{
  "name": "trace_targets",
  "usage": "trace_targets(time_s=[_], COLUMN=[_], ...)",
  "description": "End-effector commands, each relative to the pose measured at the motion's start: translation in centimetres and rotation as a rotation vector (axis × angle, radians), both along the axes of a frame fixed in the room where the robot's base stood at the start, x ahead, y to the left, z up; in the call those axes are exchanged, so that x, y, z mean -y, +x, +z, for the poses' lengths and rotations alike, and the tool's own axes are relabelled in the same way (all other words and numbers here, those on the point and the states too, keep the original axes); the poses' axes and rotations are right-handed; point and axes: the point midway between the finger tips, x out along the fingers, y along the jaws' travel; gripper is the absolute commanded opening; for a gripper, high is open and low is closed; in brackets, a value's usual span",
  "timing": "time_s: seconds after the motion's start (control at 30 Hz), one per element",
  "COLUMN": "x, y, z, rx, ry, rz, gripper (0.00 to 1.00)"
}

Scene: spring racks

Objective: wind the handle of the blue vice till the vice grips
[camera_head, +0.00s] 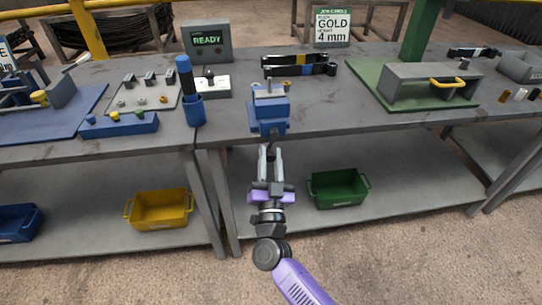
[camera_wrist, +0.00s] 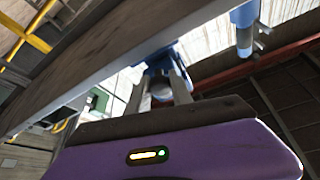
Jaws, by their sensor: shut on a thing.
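The blue vice (camera_head: 268,108) stands at the front edge of the grey table, and a small metal part shows at its top. My gripper (camera_head: 268,150) is in front of and just below the vice, at the table edge, with its fingers pointing up at the vice's front. In the wrist view my gripper (camera_wrist: 165,90) has its fingers on either side of a round grey end of the handle (camera_wrist: 162,90), below the blue vice (camera_wrist: 160,62). The handle is mostly hidden by the fingers, and I cannot tell its angle. The vice's jaws are too small to judge.
A blue cup with a blue-handled tool (camera_head: 194,108) stands left of the vice. A box reading READY (camera_head: 206,42) and black straps (camera_head: 298,65) are behind. A green mat with a grey bench-like fixture (camera_head: 425,85) is at right. Yellow (camera_head: 160,210) and green (camera_head: 338,190) bins sit on the lower shelf.

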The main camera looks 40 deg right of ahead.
Motion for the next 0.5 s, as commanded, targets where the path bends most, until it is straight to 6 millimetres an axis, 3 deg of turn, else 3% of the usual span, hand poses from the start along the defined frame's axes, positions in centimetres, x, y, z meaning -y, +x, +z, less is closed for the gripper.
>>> trace_targets(time_s=[0.5], x=[-1.9], y=[1.2], z=[1.5], rx=[0.225], ry=[0.333], rz=[0.006], gripper=[0.00])
